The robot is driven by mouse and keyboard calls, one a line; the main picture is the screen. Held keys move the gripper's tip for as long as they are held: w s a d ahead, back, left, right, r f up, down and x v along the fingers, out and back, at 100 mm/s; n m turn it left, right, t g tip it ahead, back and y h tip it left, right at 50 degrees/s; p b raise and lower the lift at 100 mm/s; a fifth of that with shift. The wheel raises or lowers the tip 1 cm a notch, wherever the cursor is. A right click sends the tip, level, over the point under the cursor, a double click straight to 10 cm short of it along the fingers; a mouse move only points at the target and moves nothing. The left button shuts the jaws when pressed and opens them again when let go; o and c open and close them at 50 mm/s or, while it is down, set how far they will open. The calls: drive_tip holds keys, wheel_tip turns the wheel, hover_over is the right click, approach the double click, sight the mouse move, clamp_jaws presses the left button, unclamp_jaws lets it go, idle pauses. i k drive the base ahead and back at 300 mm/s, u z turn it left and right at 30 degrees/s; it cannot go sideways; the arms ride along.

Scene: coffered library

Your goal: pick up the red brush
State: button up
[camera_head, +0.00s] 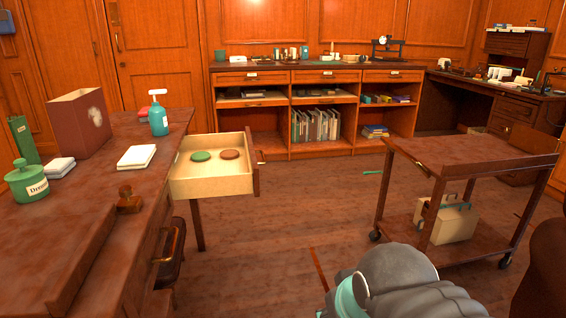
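I cannot make out a red brush for certain. A thin red-orange strip (319,268) lies on the floor just left of my arm; I cannot tell if it is a brush or a mark in the floor. A reddish-brown round piece (229,154) lies in the open drawer (212,186), next to a green round piece (201,156). My grey and teal arm reaches in at the bottom right. Its gripper end is not in view.
The left desk (60,240) carries a teal spray bottle (158,114), and its drawer juts into the aisle. A wheeled cart (470,150) stands at the right, a pale case (450,222) on its lower shelf. A small green thing (372,172) lies on the mostly clear floor.

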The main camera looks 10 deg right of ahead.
sight(143, 116)
drive_tip(key=z, duration=0.35)
drive_tip(key=k, duration=0.9)
drive_tip(key=z, duration=0.8)
drive_tip(key=i, duration=1.6)
drive_tip(key=u, duration=0.85)
drive_tip(key=i, duration=1)
drive_tip(key=u, duration=1.15)
drive_tip(key=i, duration=0.2)
drive_tip(key=u, duration=0.15)
